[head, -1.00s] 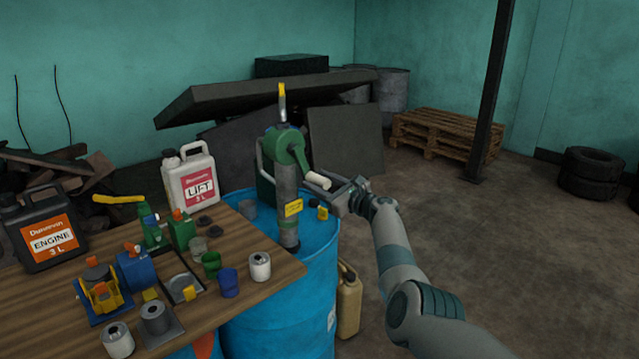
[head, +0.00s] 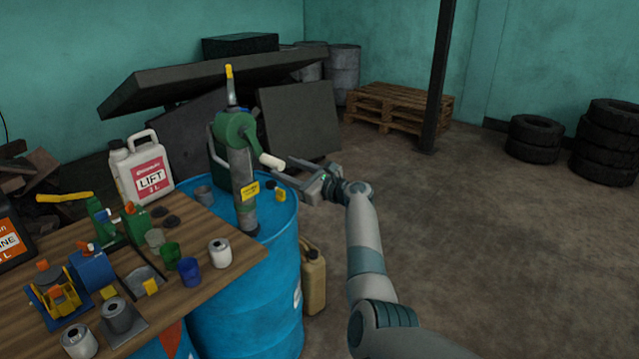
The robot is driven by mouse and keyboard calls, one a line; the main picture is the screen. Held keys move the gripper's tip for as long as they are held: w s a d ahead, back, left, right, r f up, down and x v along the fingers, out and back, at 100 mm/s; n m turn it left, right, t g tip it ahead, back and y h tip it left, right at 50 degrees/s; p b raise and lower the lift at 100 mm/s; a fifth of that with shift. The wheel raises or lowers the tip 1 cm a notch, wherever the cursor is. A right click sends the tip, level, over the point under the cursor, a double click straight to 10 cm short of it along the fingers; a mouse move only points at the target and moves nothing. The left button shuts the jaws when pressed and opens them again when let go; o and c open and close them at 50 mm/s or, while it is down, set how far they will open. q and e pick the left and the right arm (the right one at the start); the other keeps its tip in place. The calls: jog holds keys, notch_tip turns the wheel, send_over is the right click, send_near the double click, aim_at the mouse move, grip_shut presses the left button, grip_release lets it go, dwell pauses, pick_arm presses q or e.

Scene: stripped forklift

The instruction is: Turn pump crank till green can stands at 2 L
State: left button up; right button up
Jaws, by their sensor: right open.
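The hand pump (head: 243,190) stands upright on the blue drum (head: 245,300), with a green head and a yellow label. Its green crank arm (head: 249,142) points down to the right and ends in a white handle (head: 271,161). My right gripper (head: 283,170) is open and empty just right of the handle, fingers pointing at it; I cannot tell whether they touch. A dark green shape with a pale handle (head: 211,140) is partly hidden behind the pump; I cannot tell whether it is the green can. No level reading is legible. My left gripper is not in view.
The wooden table (head: 215,284) at left holds a white LIFT jug (head: 142,172), small cups and blue and green fixtures. A tan canister (head: 313,280) stands beside the drum. A pallet (head: 397,108), a dark post (head: 440,75) and tyres (head: 606,140) stand behind. The right floor is clear.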

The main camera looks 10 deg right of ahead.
jog(key=b+v, duration=0.2)
jog(key=v, duration=0.9)
jog(key=shift+s, duration=0.1)
dwell(1.5)
